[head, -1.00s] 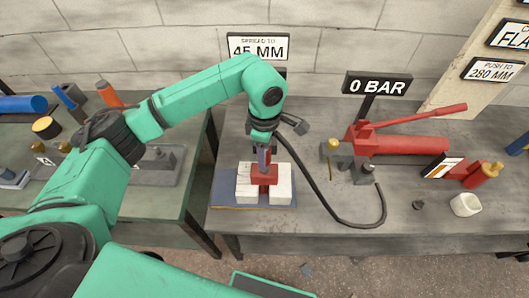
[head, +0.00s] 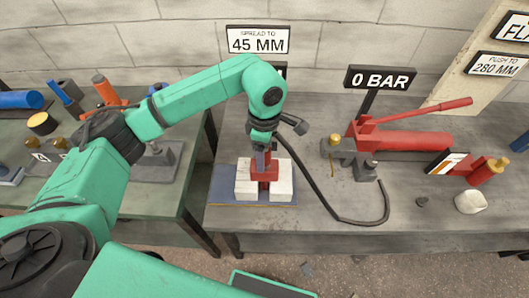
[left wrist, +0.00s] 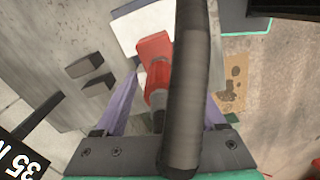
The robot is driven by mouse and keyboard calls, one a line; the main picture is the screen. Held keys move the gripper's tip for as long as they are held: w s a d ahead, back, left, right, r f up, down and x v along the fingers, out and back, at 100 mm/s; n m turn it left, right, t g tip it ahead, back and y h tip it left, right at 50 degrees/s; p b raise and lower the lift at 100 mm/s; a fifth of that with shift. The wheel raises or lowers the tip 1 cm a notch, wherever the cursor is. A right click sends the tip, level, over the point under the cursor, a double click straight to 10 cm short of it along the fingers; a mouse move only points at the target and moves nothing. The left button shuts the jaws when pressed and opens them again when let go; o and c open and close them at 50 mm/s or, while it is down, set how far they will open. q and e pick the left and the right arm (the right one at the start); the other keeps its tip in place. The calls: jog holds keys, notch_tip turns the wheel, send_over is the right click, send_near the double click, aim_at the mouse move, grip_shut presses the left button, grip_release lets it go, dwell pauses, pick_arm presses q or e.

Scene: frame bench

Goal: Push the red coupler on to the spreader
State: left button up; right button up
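The red spreader (head: 264,173) stands between two white blocks (head: 246,180) on the bench; its red top also shows in the left wrist view (left wrist: 153,47). My left gripper (head: 264,148) points down right above it. In the left wrist view, its purple fingers (left wrist: 165,88) are on either side of the red coupler (left wrist: 157,84) and look shut on it. The coupler lines up with the spreader and appears to meet it; whether it is fully seated cannot be told. The black hose (left wrist: 192,80) hides the right finger's contact. My right gripper is out of view.
The hose runs across the bench to a red hand pump (head: 405,141). A sign (head: 379,78) behind reads 0 BAR, and another (head: 258,40) reads 45 MM. A white cup (head: 470,202) stands at the right. A second bench (head: 125,205) with loose parts is at left.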

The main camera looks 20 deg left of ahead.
pick_arm(q)
jog(key=shift+r, duration=0.1)
jog(key=shift+r, duration=0.35)
notch_tip(320, 180, up, 14)
jog(key=shift+s+f+b, duration=0.1)
jog(key=shift+b, duration=0.55)
jog(key=shift+f, duration=0.1)
